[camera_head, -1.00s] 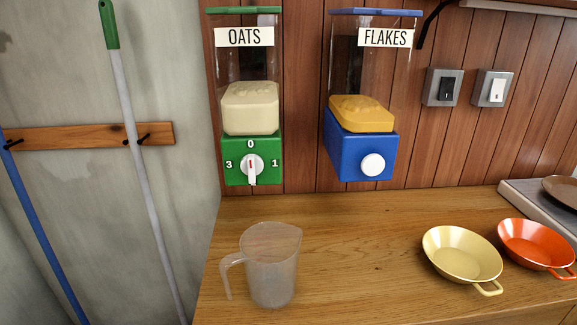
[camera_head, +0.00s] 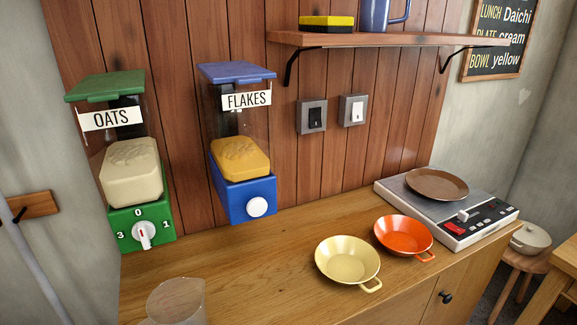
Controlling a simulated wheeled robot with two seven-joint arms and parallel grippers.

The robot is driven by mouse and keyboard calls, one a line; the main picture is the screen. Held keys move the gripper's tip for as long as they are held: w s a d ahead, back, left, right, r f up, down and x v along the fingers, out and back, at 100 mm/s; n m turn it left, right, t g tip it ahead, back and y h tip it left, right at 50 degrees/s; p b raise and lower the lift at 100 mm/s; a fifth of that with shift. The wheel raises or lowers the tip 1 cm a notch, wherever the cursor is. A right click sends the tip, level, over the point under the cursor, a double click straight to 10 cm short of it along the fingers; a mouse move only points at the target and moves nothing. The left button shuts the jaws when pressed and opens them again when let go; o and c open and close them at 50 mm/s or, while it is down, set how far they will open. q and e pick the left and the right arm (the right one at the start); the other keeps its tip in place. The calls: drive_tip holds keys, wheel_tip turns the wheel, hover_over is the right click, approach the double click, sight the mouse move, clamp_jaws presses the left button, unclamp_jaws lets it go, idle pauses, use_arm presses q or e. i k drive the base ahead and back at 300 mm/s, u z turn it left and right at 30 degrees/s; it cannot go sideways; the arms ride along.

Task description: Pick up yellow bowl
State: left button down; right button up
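The yellow bowl (camera_head: 347,260) is pale yellow, shallow and empty, with a small loop handle at its lower right. It sits upright on the wooden counter (camera_head: 250,285), near the front edge. No gripper or arm of mine shows in the head view.
An orange bowl (camera_head: 404,235) stands just right of the yellow one. Behind it is a scale-like appliance (camera_head: 450,215) with a brown plate (camera_head: 437,185) on top. A clear jug (camera_head: 177,302) is at the lower left. Oats (camera_head: 120,160) and flakes (camera_head: 240,145) dispensers and a shelf (camera_head: 385,40) are on the wall.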

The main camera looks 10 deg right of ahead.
sight(347, 261)
drive_tip(key=z, duration=2.5)
drive_tip(key=i, duration=1.6)
drive_tip(key=u, duration=3.65)
